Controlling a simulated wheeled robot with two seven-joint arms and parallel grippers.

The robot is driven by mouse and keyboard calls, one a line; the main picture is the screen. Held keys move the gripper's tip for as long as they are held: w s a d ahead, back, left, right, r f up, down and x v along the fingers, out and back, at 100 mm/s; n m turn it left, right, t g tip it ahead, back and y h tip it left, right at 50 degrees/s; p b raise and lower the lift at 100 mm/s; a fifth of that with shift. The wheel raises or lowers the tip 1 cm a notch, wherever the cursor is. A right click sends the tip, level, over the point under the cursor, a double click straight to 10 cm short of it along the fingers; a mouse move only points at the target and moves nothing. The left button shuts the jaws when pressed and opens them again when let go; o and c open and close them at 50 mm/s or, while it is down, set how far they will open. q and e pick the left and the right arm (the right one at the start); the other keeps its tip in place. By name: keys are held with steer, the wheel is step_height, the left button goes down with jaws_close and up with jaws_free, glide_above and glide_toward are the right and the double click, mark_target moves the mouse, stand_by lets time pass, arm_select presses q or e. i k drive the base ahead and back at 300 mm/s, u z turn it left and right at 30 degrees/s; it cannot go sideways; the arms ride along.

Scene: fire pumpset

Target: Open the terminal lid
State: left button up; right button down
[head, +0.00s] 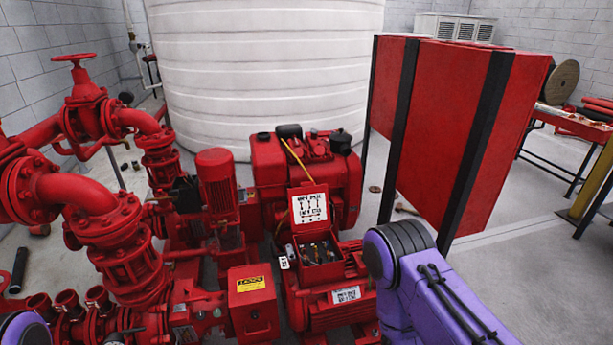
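The terminal box (323,272) is a red box on top of a red motor (330,308), right of the middle at the bottom of the head view. Its terminal lid (309,208) stands raised at the back of the box, with a white diagram label on its inner face. The box is open at the top, and several small terminals and wires show inside. My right arm is in view to the right of the motor, but its gripper is not. Only a small part of my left arm shows at the bottom left corner; its gripper is out of view.
Red pipes and a valve with a handwheel (73,60) fill the left. A red engine (290,180) stands behind the terminal box. A red panel on black posts (440,125) rises to the right. A white tank (260,70) stands behind.

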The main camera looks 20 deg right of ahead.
mark_target(309, 208)
steer(key=z, duration=0.4)
steer(key=i, duration=0.7)
steer(key=z, duration=0.75)
